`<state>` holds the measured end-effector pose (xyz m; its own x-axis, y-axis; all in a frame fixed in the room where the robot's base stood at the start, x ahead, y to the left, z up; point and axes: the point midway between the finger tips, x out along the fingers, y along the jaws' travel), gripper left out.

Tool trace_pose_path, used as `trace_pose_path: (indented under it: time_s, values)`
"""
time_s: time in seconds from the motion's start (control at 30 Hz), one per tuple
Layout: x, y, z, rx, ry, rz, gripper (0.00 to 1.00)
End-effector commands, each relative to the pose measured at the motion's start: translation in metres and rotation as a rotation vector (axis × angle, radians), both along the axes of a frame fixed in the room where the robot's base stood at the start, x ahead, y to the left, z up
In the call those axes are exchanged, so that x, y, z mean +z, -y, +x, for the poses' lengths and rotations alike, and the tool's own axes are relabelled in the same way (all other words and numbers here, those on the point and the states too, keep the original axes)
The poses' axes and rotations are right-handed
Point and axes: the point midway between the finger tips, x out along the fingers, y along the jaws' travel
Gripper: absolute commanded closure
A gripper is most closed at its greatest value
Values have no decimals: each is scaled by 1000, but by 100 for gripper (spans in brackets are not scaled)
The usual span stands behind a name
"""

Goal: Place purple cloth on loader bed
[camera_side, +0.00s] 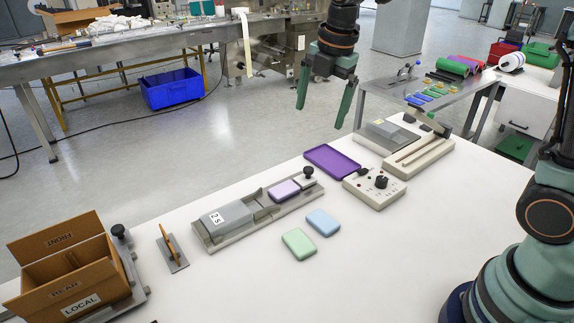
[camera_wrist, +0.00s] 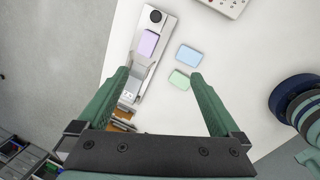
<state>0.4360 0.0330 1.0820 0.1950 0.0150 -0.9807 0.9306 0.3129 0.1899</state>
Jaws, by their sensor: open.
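In the wrist view the purple cloth (camera_wrist: 149,43) also rests within the long loader bed (camera_wrist: 163,55). My gripper (camera_side: 321,115) is open and empty, high above the white table and behind the loader. In the wrist view my gripper's fingers (camera_wrist: 159,75) are spread wide with nothing between them.
A blue pad (camera_side: 323,222) and a green pad (camera_side: 299,244) lie on the table in front of the loader. A purple tray (camera_side: 332,160) and a control box (camera_side: 375,187) stand to the right. A brown carton (camera_side: 70,268) stands at left. The front table area is clear.

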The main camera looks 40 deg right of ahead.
Motion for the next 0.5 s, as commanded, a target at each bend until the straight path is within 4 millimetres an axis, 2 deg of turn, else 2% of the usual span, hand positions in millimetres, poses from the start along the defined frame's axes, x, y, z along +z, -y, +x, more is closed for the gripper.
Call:
trace_pose_path:
  time_s: [0.03, 0.2, 0.37, 0.5]
  values:
    - [8, 4, -13, -126, 24, 27, 0]
    - [20, 14, -52, -569, 86, 142, 0]
    - [22, 22, -88, -978, 138, 278, 0]
    - [16, 27, -117, -1318, 171, 412, 0]
